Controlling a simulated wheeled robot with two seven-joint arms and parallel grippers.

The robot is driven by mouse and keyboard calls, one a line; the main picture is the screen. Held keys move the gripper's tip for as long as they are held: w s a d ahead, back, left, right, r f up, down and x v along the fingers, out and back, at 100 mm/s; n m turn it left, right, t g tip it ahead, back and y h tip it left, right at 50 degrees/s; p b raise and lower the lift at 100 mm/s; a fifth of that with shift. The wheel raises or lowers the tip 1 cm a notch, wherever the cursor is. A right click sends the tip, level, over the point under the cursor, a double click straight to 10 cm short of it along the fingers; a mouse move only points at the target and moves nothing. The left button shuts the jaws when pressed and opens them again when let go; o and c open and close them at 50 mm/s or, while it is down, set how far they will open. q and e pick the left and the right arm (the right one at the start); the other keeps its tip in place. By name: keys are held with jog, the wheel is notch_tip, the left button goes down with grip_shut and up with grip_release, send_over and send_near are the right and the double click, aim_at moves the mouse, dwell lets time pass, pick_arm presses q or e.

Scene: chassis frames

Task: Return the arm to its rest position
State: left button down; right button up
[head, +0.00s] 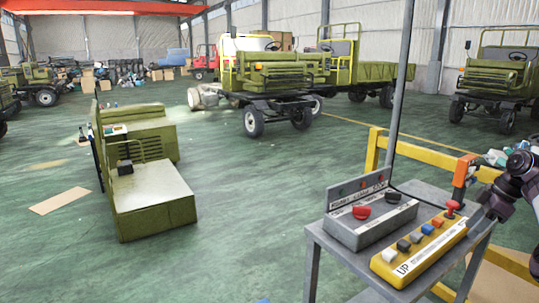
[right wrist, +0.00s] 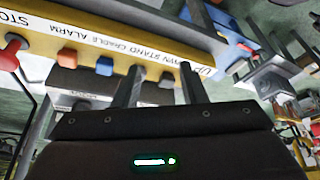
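My right arm comes in from the right edge of the head view. Its gripper (head: 480,218) is by the right end of the yellow control box (head: 412,262), near the red mushroom button (head: 453,207). In the right wrist view the two fingers of the gripper (right wrist: 160,72) stand apart with nothing held between them. The yellow box (right wrist: 95,47), with its printed label and coloured buttons, lies beyond them. Whether a finger touches the box is unclear. My left arm and gripper are out of view.
A thin pole (head: 400,90) and a yellow railing (head: 430,155) are behind.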

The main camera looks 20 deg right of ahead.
jog(key=s+d+f+m+g+h, duration=0.1)
jog(key=s+d+f+m+h, duration=0.15)
jog(key=s+d+f, duration=0.45)
jog(key=s+d+f+m+g+h, duration=0.2)
jog(key=s+d+f+h, duration=0.15)
jog(key=f, duration=0.75)
jog(key=s+d+f+m+g+h, duration=0.1)
jog(key=s+d+f+m+h, duration=0.3)
jog(key=f, duration=0.6)
jog(key=s+a+f+n+t+h, duration=0.1)
jog(key=s+f+n+t+h, duration=0.35)
jog(key=s+f, duration=1.1)
jog(key=s+a+f+g+y, duration=0.1)
jog(key=s+a+f+y, duration=0.25)
jog(key=a+f, duration=0.65)
jog(key=s+a+f+g+y, duration=0.1)
jog(key=s+a+f+y, duration=0.45)
jog(key=a, duration=0.85)
jog(key=a+f, duration=0.3)
jog(key=a, duration=0.9)
jog(key=a+f+m+y, duration=0.1)
jog(key=a+f, duration=0.2)
jog(key=a, duration=0.8)
jog(key=a+f+m+y, duration=0.1)
jog(key=a+f, duration=0.2)
jog(key=a, duration=0.9)
jog(key=shift+s+a+f, duration=0.3)
jog(key=shift+s+a, duration=0.05)
jog(key=shift+s, duration=0.05)
jog(key=shift+g+y, duration=0.25)
